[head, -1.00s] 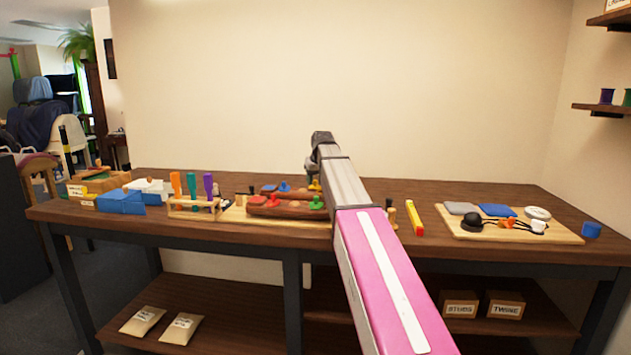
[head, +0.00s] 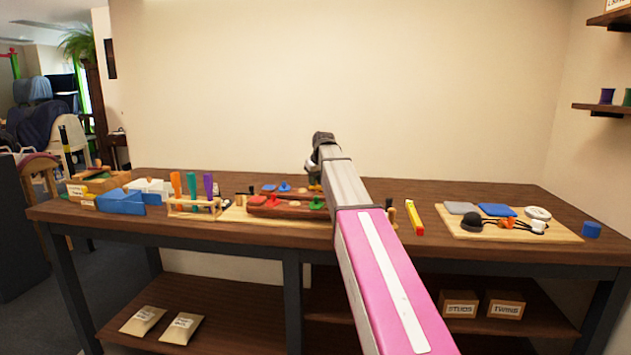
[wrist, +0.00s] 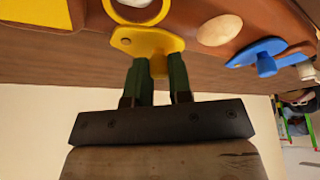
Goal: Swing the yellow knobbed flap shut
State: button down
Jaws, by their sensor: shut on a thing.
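The yellow flap (wrist: 148,40) shows in the wrist view as a flat plate with a small pin at its left end, over the edge of the reddish-brown saddle body (wrist: 205,12). Its yellow knob (wrist: 158,66) sits between the green fingers of my gripper (wrist: 161,82), which is shut on it. A yellow ring (wrist: 139,10) around something whitish lies beside the flap, cut by the picture's top edge; the flap does not cover the visible part of it. In the head view my arm hides most of this spot; a bit of yellow shows below the wrist.
A blue knobbed flap (wrist: 262,55) and a tan oval (wrist: 219,30) are close by on the saddle. In the head view, red (head: 257,200) and green (head: 316,204) knobbed pieces sit in front. A tool rack (head: 195,207) stands left; a yellow-red bar (head: 414,218) lies right.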

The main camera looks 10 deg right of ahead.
jog(key=n+y, duration=0.1)
jog(key=n, duration=0.1)
jog(key=s+n+g, duration=0.1)
jog(key=n, duration=0.2)
jog(key=shift+s+y, duration=0.15)
jog(key=shift+y, duration=0.25)
jog(key=n, duration=0.2)
jog(key=s+n+g+y, duration=0.1)
jog(key=n, duration=0.1)
jog(key=shift+d+n+g, duration=0.1)
jog(key=shift+n+g, duration=0.2)
jog(key=shift+n, duration=0.1)
jog(key=n, duration=0.1)
jog(key=n+g, duration=0.1)
jog(key=n, duration=0.1)
jog(key=s+n+g, duration=0.1)
jog(key=n, duration=0.1)
jog(key=shift+s+d, duration=0.1)
jog(key=shift+d, duration=0.3)
jog(key=shift+s+d+n+g, duration=0.1)
jog(key=shift+d+n+g, duration=0.15)
jog(key=shift+n, duration=0.6)
jog(key=shift+s+d+n+g, duration=0.15)
jog(key=shift+n+g, duration=0.2)
jog(key=shift+n, duration=0.55)
jog(key=shift+s+d+n+g, duration=0.1)
jog(key=shift+d+n+g, duration=0.15)
jog(key=shift+n, duration=0.6)
jog(key=c, duration=1.1)
grip_release()
